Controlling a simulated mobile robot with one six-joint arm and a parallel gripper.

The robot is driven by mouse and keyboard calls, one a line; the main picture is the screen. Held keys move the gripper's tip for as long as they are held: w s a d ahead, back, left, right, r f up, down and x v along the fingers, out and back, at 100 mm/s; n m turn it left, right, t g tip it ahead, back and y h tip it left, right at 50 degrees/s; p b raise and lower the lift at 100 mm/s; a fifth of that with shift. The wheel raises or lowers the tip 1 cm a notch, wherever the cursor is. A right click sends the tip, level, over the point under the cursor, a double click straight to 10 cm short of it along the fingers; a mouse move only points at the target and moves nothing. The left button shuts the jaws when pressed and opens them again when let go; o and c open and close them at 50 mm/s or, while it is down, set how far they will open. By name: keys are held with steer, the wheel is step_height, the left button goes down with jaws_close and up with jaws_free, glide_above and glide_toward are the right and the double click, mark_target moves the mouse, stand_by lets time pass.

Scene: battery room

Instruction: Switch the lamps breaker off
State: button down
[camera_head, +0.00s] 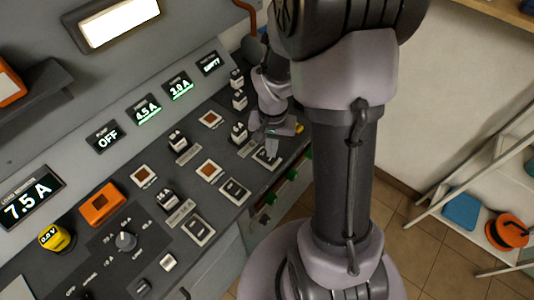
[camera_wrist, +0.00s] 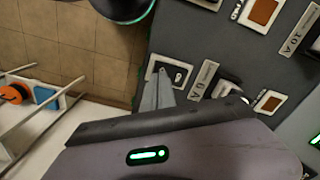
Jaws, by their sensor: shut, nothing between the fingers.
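The grey panel (camera_head: 110,205) carries several breakers with dark toggles on white plates, such as one (camera_head: 177,138) near the middle and one (camera_head: 239,132) by my arm. Their name labels are too small to read, so I cannot tell which is the lamps breaker. My gripper (camera_head: 272,146) is shut and empty, pointing down at the panel's right edge, over a white-framed plate (camera_head: 266,158). In the wrist view the fingertips (camera_wrist: 160,82) overlap that plate (camera_wrist: 178,71). I cannot tell whether they touch it.
Displays above the breakers read OFF (camera_head: 107,137), 4.5 A (camera_head: 144,108), 3.0 A (camera_head: 178,87) and EMPTY (camera_head: 209,63). A load display (camera_head: 28,198) reads 7.5 A. A yellow knob (camera_head: 56,237) and a grey knob (camera_head: 126,241) stand at lower left. A shelf rack (camera_head: 450,222) stands right.

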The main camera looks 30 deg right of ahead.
steer(key=shift+f+b, duration=0.9)
steer(key=shift+f, duration=0.1)
stand_by(0.4)
steer(key=shift+r, duration=0.1)
step_height(320, 180, up, 7)
steer(key=p, duration=0.6)
steer(key=s+a+r+n+t+y+b, duration=0.1)
steer(key=s+a+r+t+b, duration=0.1)
steer(key=s+a+r, duration=0.3)
steer(key=s+a+r+n+t+y+b, duration=0.1)
steer(key=s+a+r+n+t+b, duration=0.1)
steer(key=s+a+r, duration=0.4)
steer(key=a+r+t, duration=0.1)
steer(key=a+r, duration=0.2)
steer(key=r, duration=0.3)
steer(key=shift+s+a+n+t, duration=0.2)
steer(key=shift+a+n+t, duration=0.1)
steer(key=shift+t, duration=0.1)
